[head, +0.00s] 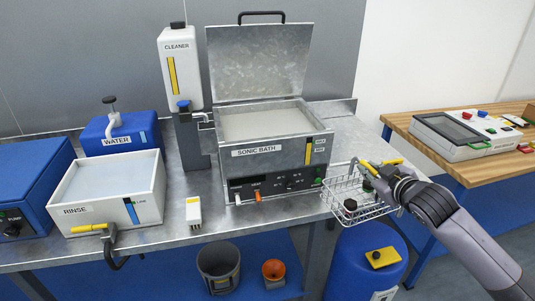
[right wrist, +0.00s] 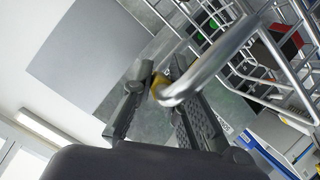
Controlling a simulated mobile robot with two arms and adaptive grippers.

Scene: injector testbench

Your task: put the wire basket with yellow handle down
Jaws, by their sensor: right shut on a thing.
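The wire basket (head: 345,194) is a silver mesh basket with a yellow handle (head: 386,162). It is at the right of the sonic bath (head: 275,150), over or beside the metal bench's right end; I cannot tell whether it touches the bench. My right gripper (head: 378,172) is shut on the yellow handle, which also shows between the fingers in the right wrist view (right wrist: 160,88). A dark part (head: 350,205) lies in the basket. In the right wrist view, the basket wires (right wrist: 245,45) fill the upper right. My left gripper is not in view.
The sonic bath's lid (head: 258,62) stands open. A rinse tank (head: 105,192), water container (head: 122,132) and cleaner bottle (head: 180,70) stand on the metal bench (head: 170,228). A blue barrel (head: 368,262) is below the basket. A wooden table (head: 450,160) is at right.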

